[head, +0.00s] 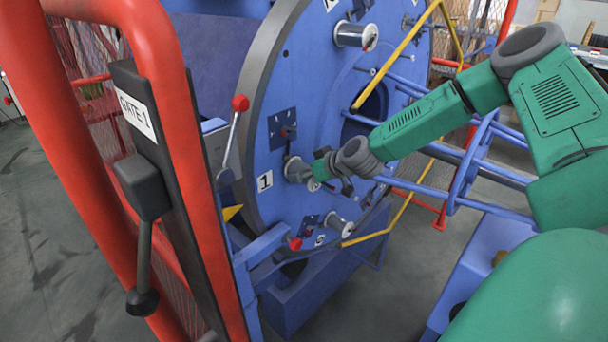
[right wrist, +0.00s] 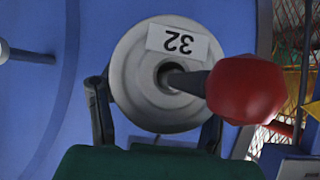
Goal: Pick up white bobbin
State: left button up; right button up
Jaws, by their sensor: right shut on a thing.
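The white bobbin (right wrist: 135,88) carries a label reading 32 and fills the middle of the right wrist view. In the head view the bobbin (head: 294,168) sits at the blue strander disc beside the label 1, partly hidden by my gripper. My right gripper (head: 312,172) reaches in from the right and is shut on the bobbin, with one dark finger on each side of it in the right wrist view. A red knob (right wrist: 247,90) on a dark rod shows in front of the bobbin's centre hole. My left gripper is not in view.
The blue disc (head: 285,105) holds other bobbins, one at the top (head: 355,35) and one below (head: 340,224). A lever with a red ball (head: 240,103) stands left of it. The red gate frame (head: 160,70) and yellow bars (head: 395,55) are near. Grey floor is clear at left.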

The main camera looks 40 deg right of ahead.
jog(key=shift+w+r, duration=0.1)
jog(key=shift+s+d, duration=0.1)
jog(key=shift+s, duration=0.15)
jog(key=s+d+p, duration=0.1)
jog(key=s+p, duration=0.3)
jog(key=s, duration=0.9)
jog(key=shift+s+r, duration=0.2)
jog(key=s, duration=0.1)
jog(key=s+p, duration=0.2)
jog(key=s, duration=0.1)
jog(key=shift+d+f, duration=0.15)
jog(key=shift+d, duration=0.1)
jog(key=shift+s, duration=0.1)
